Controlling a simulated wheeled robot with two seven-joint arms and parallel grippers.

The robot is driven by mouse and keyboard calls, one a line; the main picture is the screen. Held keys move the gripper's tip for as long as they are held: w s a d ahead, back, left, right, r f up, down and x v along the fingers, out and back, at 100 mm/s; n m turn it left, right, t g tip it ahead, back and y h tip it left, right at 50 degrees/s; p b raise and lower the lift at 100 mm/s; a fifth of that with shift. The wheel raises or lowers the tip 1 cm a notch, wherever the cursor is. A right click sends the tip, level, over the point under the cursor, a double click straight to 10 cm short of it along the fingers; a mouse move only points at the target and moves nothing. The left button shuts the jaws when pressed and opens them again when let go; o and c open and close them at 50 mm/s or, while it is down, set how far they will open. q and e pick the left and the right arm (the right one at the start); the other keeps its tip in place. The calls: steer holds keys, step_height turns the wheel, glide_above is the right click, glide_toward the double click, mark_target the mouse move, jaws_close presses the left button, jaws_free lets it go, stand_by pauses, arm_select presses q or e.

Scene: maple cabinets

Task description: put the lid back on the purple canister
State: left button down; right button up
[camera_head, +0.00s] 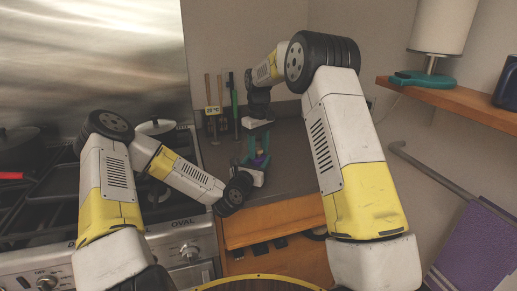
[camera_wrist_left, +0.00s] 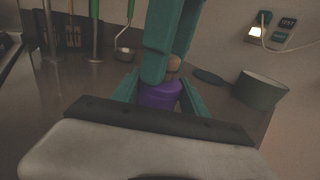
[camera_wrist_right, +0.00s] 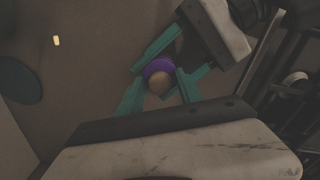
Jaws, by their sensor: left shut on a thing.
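The purple canister (camera_wrist_left: 158,95) stands on the grey counter, between the teal fingers of my left gripper (camera_head: 252,170), which is shut on it. A tan rounded piece (camera_wrist_left: 173,67), which looks like its lid or knob, shows above the purple body. In the right wrist view the tan piece (camera_wrist_right: 158,83) overlaps the purple rim (camera_wrist_right: 157,66); I cannot tell whether it is seated. My right gripper (camera_head: 258,142) points down from above. Its fingers stand around the tan piece with what looks like a gap, so it appears open. In the left wrist view its fingers partly hide the tan piece.
A dark green container (camera_wrist_left: 262,90) and a dark flat disc (camera_wrist_left: 208,76) are on the counter beyond. Upright utensils (camera_head: 221,92) stand at the back wall. The stove (camera_head: 60,215) is at left. A wooden shelf (camera_head: 465,100) with a lamp is at right.

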jaws_close()
steer(key=shift+o, duration=2.1)
jaws_free()
step_height(320, 180, up, 12)
arm_select(q)
steer(key=c, duration=0.5)
jaws_free()
steer(key=shift+s, duration=0.1)
